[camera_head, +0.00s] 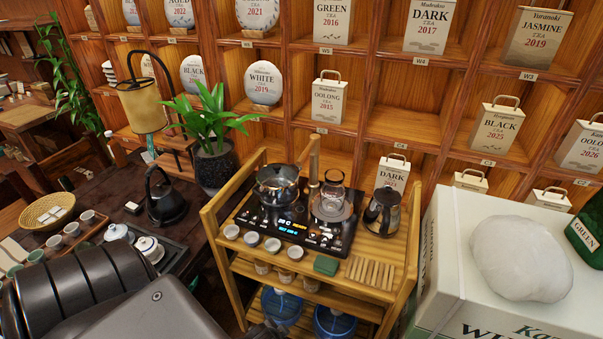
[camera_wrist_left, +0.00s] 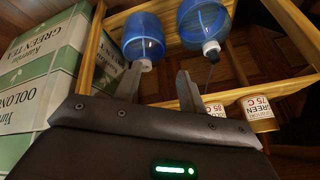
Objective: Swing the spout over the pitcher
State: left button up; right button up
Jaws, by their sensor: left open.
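A black induction tea stove (camera_head: 290,222) with a lit panel sits on top of a wooden cart. A slim metal post between its two heating spots looks like the spout (camera_head: 313,180); its outlet is too small to make out. A glass pot (camera_head: 277,187) is on the left spot. A glass vessel that may be the pitcher (camera_head: 332,203) stands on the right spot, just beside the post. My left gripper (camera_wrist_left: 157,82) is open and empty in the wrist view, low by the cart's lower shelf and away from the spout. My right gripper is not in view.
A steel kettle (camera_head: 382,211), small cups (camera_head: 251,239) and a green cloth (camera_head: 326,265) share the cart top (camera_head: 232,262). Blue water jugs (camera_wrist_left: 143,40) and labelled tins (camera_wrist_left: 257,112) are below. Boxes (camera_head: 455,265) stand right; a plant (camera_head: 212,125) rises left.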

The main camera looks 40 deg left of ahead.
pick_arm(q)
jog(key=w+a+r+t+p, duration=0.15)
jog(key=w+r, duration=0.25)
jog(key=r, duration=0.6)
jog(key=w+r+t, duration=0.2)
jog(key=w+r, duration=0.2)
jog(key=r, duration=0.7)
jog(key=t+y, duration=0.5)
jog(key=t, duration=0.3)
send_near(302, 156)
jog(key=shift+w+a+f+m, duration=0.1)
jog(key=shift+a+f+m, duration=0.05)
jog(key=shift+f+m, duration=0.2)
jog(key=p+x, duration=0.2)
jog(key=x, duration=0.6)
jog(key=shift+w+p, duration=0.3)
jog(key=shift+p, duration=0.05)
jog(key=shift+w+a+f, duration=0.15)
jog(key=shift+w, duration=0.45)
jog(key=shift+c, duration=0.2)
grip_shut()
